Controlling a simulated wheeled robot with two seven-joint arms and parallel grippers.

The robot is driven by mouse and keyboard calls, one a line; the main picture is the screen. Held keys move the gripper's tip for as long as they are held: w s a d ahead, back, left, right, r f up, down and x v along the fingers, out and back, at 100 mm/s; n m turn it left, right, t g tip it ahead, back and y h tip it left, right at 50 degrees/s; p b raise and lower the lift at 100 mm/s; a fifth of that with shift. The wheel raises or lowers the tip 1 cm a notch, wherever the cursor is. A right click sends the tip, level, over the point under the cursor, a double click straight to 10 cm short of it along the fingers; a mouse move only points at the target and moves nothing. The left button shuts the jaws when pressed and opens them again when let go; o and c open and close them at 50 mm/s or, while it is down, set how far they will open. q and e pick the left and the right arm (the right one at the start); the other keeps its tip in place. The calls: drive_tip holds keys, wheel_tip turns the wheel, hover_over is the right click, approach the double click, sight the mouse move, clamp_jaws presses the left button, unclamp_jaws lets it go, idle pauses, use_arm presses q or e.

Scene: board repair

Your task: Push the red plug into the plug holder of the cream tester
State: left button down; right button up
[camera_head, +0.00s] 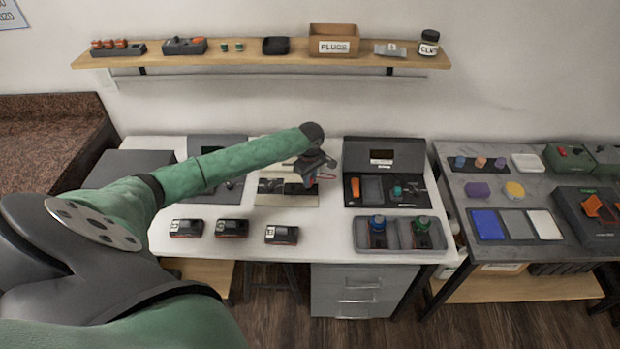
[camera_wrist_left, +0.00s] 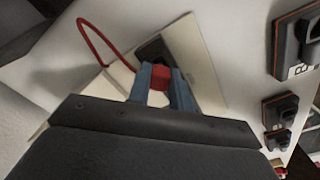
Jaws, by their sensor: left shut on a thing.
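The cream tester (camera_head: 272,200) lies on the white table below my left gripper (camera_head: 314,177); it has dark panels on top, and its cream surface also shows in the left wrist view (camera_wrist_left: 195,50). My left gripper is shut on the red plug (camera_wrist_left: 160,77), which sits between its two blue-grey fingertips in the wrist view. A red cable (camera_wrist_left: 88,38) loops from the tester side. The plug's front end faces a dark part of the tester; I cannot tell whether it touches or enters the holder. My right gripper is in neither view.
Several small dark boxes with red edges, one of them here (camera_head: 232,228), stand along the table's front. An open black case (camera_head: 382,195) and a grey tray (camera_head: 358,238) with two bottles stand to the right. A wooden shelf (camera_head: 230,57) runs above. Bare table lies between tester and boxes.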

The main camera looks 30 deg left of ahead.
use_arm(q)
drive_tip(key=shift+f+p, duration=0.4)
drive_tip(key=shift+p, duration=0.05)
idle(0.7)
drive_tip(key=shift+f+p, duration=0.1)
drive_tip(key=shift+p, duration=0.4)
idle(0.4)
drive_tip(key=shift+f, duration=0.5)
idle(1.1)
drive_tip(key=c, duration=0.9)
unclamp_jaws()
drive_tip(key=shift+r+p, duration=1.55)
drive_tip(key=shift+p, duration=0.7)
